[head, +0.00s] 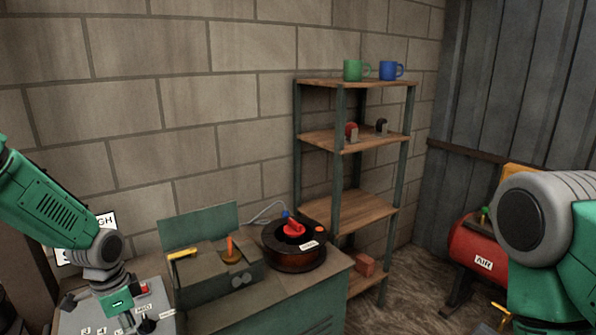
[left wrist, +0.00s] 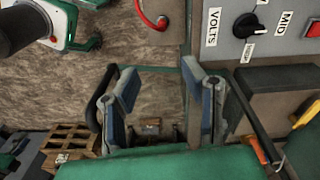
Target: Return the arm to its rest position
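My left arm (head: 45,205) comes in from the left in the head view, its wrist bent down over a grey control panel (head: 158,300) with switches and a red button. In the left wrist view my left gripper (left wrist: 160,75) has its two fingers spread apart with nothing between them. The panel also shows in that view (left wrist: 285,50), to the right of the fingers, with a black knob and VOLTS and MID labels. My right arm (head: 545,230) stands at the right edge of the head view.
A green toolbox (head: 205,285) and a round dark device (head: 295,255) with a red top sit on a bench (head: 290,300). A shelf (head: 350,210) with two mugs stands behind. A red AIR tank (head: 475,245) stands near my right arm. Open floor shows between shelf and tank.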

